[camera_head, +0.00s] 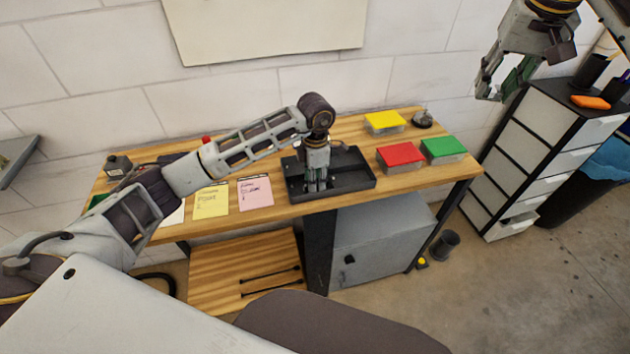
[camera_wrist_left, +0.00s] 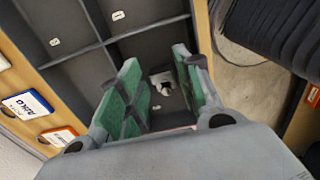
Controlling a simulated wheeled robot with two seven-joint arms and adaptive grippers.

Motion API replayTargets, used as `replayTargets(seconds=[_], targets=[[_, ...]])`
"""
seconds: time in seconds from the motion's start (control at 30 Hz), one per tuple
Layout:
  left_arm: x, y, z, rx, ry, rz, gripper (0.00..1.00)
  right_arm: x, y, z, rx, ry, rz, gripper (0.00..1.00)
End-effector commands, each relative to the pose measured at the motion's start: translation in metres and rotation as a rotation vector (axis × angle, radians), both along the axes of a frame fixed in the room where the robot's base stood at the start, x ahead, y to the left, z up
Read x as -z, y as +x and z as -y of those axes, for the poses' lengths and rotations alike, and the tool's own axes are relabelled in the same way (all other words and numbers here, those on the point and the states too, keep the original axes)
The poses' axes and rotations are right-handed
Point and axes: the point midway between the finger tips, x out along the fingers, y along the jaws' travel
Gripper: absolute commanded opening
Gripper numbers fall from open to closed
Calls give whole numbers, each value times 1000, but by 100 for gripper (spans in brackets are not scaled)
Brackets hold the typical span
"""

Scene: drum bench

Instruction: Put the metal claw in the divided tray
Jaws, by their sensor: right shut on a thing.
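The black divided tray (camera_head: 361,182) lies on the wooden bench. My left gripper (camera_head: 317,187) points down over its front part. In the left wrist view the two green-padded fingers (camera_wrist_left: 156,62) are apart, with walls and compartments of the tray (camera_wrist_left: 80,72) beyond them. A small pale, metallic-looking piece (camera_wrist_left: 161,81) shows down between the fingers in a compartment; it looks like the metal claw, but is partly hidden. My right gripper (camera_head: 503,82) is raised at the upper right, away from the bench.
Boxes with yellow (camera_head: 385,121), red (camera_head: 400,155) and green (camera_head: 444,149) lids stand right of the tray. A small metal object (camera_head: 422,118) sits behind them. Yellow (camera_head: 211,202) and pink (camera_head: 255,193) notes lie to the left. A drawer unit (camera_head: 540,140) stands at the right.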

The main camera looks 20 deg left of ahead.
Motion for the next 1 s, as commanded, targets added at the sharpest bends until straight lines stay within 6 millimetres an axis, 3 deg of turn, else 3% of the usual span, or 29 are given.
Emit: replayTargets(seconds=[0.6,1.0], targets=[[-84,1,0,1,0,2,34,8,0,0,0,0,0,12],[-109,0,0,0,-1,-1,34,9,0,0,0,0,0,12]])
